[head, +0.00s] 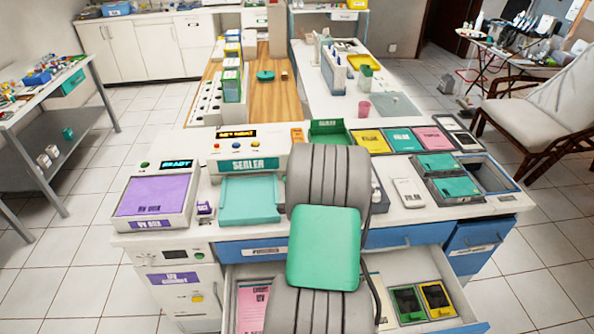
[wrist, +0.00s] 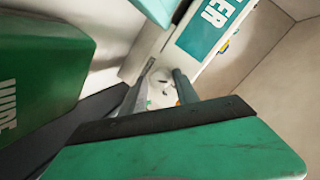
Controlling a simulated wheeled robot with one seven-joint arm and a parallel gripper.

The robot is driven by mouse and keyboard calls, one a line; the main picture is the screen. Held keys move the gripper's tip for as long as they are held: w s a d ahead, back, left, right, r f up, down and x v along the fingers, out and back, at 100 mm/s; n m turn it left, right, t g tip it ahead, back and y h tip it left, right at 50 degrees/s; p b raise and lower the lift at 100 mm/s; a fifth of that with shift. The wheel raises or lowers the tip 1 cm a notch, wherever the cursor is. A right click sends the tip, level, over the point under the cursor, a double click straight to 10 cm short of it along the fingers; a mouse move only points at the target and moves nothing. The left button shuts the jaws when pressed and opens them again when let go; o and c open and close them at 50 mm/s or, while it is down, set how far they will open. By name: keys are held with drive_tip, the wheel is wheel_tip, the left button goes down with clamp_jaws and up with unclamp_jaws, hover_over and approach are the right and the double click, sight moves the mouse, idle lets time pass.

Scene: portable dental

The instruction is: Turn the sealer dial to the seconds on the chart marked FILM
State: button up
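The sealer (head: 262,147) is a white unit with a lit amber display, small coloured buttons and a teal SEALER label, on the counter left of my arm. In the wrist view its teal label (wrist: 205,30) shows at the top. My gripper (wrist: 156,82) has its two dark fingers apart, pointing at a white part of the sealer. A small pale round part, perhaps the dial, shows between the fingertips; I cannot tell whether they touch it. In the head view my arm hides the gripper and the sealer's right end. No chart marked FILM is readable.
A green box (wrist: 40,75) stands close left of my gripper in the wrist view. A purple-topped unit (head: 157,195) is left of the sealer. Yellow (head: 371,141), teal (head: 403,140) and pink (head: 436,139) cards lie to the right. An open drawer (head: 400,268) juts out in front.

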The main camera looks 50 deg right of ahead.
clamp_jaws()
drive_tip(key=shift+f, duration=0.1)
drive_tip(key=b, duration=0.1)
drive_tip(key=n+b, duration=0.1)
drive_tip(key=b, duration=0.1)
drive_tip(key=shift+w+a+f+g, duration=0.1)
drive_tip(key=shift+a+f+g, duration=0.05)
drive_tip(key=shift+f+g, duration=0.15)
drive_tip(key=shift+r+n+h+b, duration=0.2)
drive_tip(key=shift+n+h+b, duration=0.2)
drive_tip(key=shift+n+b, duration=0.25)
drive_tip(key=shift+r, duration=0.15)
drive_tip(key=shift+o, duration=1.8)
unclamp_jaws()
drive_tip(key=shift+r, duration=0.1)
